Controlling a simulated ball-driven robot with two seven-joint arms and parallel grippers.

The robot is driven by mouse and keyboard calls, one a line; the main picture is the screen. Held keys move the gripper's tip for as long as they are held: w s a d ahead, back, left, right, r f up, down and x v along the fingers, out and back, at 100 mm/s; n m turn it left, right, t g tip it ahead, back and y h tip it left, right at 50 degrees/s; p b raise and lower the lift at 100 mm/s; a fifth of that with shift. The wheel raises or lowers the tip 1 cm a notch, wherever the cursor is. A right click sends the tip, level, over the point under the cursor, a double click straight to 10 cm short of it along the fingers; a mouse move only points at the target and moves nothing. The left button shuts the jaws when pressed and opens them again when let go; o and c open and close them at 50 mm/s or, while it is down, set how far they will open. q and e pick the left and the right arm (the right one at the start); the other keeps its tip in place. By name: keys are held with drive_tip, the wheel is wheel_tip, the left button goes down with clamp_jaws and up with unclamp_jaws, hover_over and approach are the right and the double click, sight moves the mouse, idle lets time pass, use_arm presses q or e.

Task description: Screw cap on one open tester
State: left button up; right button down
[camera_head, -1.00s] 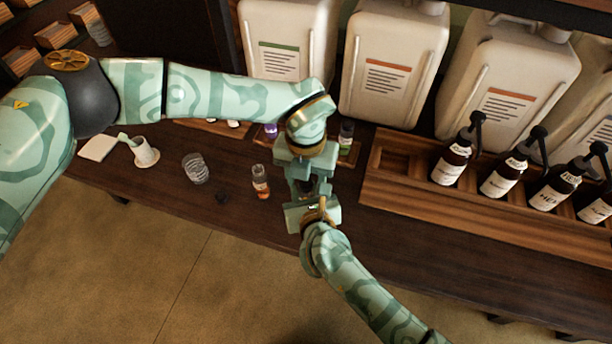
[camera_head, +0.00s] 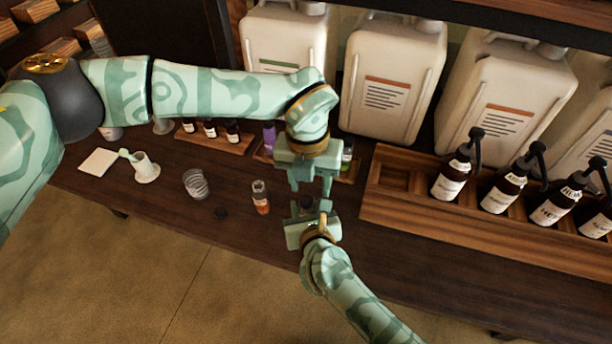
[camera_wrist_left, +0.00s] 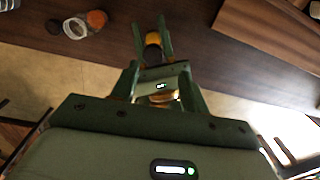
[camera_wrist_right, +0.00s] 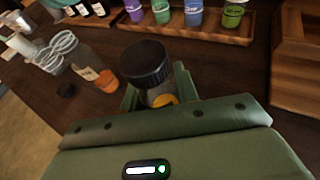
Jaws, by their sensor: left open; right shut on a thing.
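My right gripper (camera_head: 318,212) is shut on a small tester bottle (camera_wrist_right: 162,99) with yellow liquid, upright above the table. A black ribbed cap (camera_wrist_right: 146,62) sits on its top; I cannot tell how tightly. It also shows in the left wrist view (camera_wrist_left: 153,39). My left gripper (camera_head: 311,187) is open and empty, a short way above and behind the capped bottle, its fingers pointing down. Another tester (camera_head: 260,198), clear with orange liquid and no cap, stands on the table to the left. A loose black cap (camera_head: 221,213) lies beside it.
Small bottles stand in wooden trays behind. A wooden rack (camera_head: 420,216) with pump bottles is at right. Large canisters (camera_head: 390,85) line the back.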

sight(306, 199)
use_arm(q)
drive_tip(key=r+n, duration=0.1)
drive_tip(key=n, duration=0.1)
drive_tip(key=r+n, duration=0.1)
drive_tip(key=n, duration=0.1)
drive_tip(key=r+n, duration=0.1)
drive_tip(key=n, duration=0.1)
drive_tip(key=shift+w+a+r, duration=0.15)
drive_tip(key=shift+w, duration=0.1)
drive_tip(key=shift+s+a+n+y, duration=0.1)
drive_tip(key=shift+a+n+y, duration=0.05)
drive_tip(key=shift+n, duration=0.4)
drive_tip(key=shift+a+n+y, duration=0.1)
drive_tip(key=shift+n+y, duration=0.05)
drive_tip(key=shift+n, duration=0.4)
drive_tip(key=shift+f, duration=4)
clamp_jaws()
